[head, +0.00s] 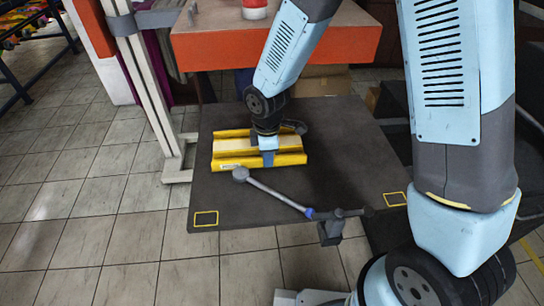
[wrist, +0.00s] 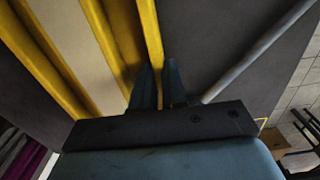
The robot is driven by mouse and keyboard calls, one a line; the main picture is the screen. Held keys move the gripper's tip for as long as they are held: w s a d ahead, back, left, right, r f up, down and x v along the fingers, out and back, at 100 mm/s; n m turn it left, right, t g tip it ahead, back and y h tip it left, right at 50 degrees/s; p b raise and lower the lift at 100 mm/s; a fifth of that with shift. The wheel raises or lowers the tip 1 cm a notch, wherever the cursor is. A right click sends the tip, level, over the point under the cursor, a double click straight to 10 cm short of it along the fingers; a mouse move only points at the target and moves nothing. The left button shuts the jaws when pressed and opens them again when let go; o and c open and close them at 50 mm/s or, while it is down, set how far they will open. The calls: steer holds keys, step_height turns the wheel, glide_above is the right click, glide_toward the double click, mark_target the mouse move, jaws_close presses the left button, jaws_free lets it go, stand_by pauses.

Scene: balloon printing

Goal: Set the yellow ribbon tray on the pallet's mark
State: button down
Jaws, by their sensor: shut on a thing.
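The yellow ribbon tray (head: 230,162), with yellow ridges and pale strips between them, is at the back left of the dark pallet (head: 340,155). I cannot tell whether it rests on the pallet or hangs just above it. My gripper (head: 267,160) comes down from above and is shut on the tray's front edge. In the wrist view the yellow edge (wrist: 149,35) runs between the two fingers of my gripper (wrist: 160,85). Yellow-outlined rectangles mark the pallet's front left corner (head: 206,218) and front right corner (head: 395,199). The surface beneath the tray is hidden.
A grey rod with a blue collar (head: 275,195) lies across the pallet in front of the tray, ending at a dark block (head: 330,231). An orange-edged table (head: 195,49) stands behind. A white post (head: 147,90) stands at left. The pallet's front left is clear.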

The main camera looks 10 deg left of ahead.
steer(key=c, duration=1.2)
jaws_free()
steer(key=shift+o, duration=0.2)
step_height(320, 180, up, 12)
steer(key=w+d+r+m+t, duration=0.2)
steer(key=d+r+m, duration=0.4)
steer(key=d+r, duration=0.35)
steer(key=s+d+r+m+t, duration=0.1)
steer(key=s+d+r+m, duration=0.3)
steer(key=d, duration=0.3)
steer(key=s+d+r+m+t, duration=0.1)
steer(key=s+d+r+m, duration=0.3)
steer(key=d+m, duration=0.2)
steer(key=s+d+r+m+t, duration=0.1)
steer(key=s+d+r+m, duration=0.3)
steer(key=d, duration=0.5)
steer(key=shift+s+d+m+t, duration=0.2)
steer(key=shift+s+m+t, duration=0.1)
steer(key=shift+s+m, duration=0.1)
